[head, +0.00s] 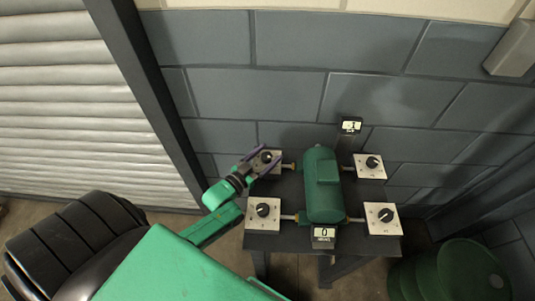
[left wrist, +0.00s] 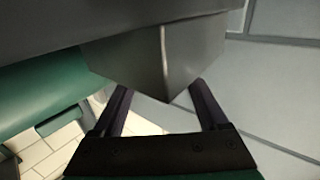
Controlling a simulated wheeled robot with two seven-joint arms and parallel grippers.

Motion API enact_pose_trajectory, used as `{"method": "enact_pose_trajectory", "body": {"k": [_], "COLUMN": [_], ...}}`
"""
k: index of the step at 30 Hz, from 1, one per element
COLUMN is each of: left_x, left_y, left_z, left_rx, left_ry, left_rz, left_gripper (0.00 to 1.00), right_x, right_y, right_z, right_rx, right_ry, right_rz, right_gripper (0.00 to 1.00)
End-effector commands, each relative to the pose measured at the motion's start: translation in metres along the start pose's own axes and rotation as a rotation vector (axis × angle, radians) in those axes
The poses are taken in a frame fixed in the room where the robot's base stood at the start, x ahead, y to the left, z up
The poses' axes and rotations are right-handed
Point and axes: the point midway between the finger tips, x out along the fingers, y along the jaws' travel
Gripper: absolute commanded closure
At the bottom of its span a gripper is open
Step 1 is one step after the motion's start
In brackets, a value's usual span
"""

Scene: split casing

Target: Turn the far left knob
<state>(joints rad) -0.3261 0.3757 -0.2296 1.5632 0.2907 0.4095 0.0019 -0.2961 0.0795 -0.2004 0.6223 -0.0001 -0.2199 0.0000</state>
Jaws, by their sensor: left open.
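The far left knob (head: 266,157) is a dark round knob on a pale square plate, at the back left of the green casing (head: 322,186) in the head view. My left gripper (head: 271,153) is open, its two dark fingers reaching over that plate, one on each side of the knob. Whether they touch the knob cannot be told. In the left wrist view the two fingers (left wrist: 160,100) stand apart, with a dark grey angular block beyond them; I cannot tell what it is. My right gripper is not in view.
Other knobs are the near left (head: 263,210), far right (head: 372,163) and near right (head: 385,215). Small displays stand behind (head: 351,126) and in front (head: 323,233) of the casing. A dark table (head: 290,244) carries everything; a green barrel (head: 462,272) stands right.

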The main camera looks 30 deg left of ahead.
Motion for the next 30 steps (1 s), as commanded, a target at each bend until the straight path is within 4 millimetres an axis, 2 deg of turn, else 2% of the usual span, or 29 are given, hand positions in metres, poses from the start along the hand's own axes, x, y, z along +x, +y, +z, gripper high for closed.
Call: {"method": "enact_pose_trajectory", "body": {"k": [6,8,9,11,12,23,30], "left_x": [0.000,0.000,0.000,0.000,0.000,0.000,0.000], "left_y": [0.000,0.000,0.000,0.000,0.000,0.000,-0.001], "left_z": [0.001,0.001,0.001,0.001,0.001,0.002,0.006], "left_rx": [-0.001,-0.001,-0.001,-0.001,-0.001,0.002,0.007], "left_ry": [-0.001,-0.001,-0.001,-0.001,-0.001,0.000,-0.002], "left_rz": [0.000,0.000,0.000,0.000,0.000,0.039,0.166], "left_gripper": [0.24,0.47,0.62,0.85,1.00,1.00,1.00], "right_x": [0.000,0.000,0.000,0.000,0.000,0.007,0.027], "right_y": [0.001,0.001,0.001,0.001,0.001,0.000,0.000], "right_z": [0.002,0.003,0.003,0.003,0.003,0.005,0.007], "right_rx": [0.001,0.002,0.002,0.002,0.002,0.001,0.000], "right_ry": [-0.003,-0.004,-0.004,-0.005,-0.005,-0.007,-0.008], "right_rz": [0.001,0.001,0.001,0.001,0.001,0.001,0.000], "right_gripper": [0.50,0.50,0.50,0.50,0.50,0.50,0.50]}}
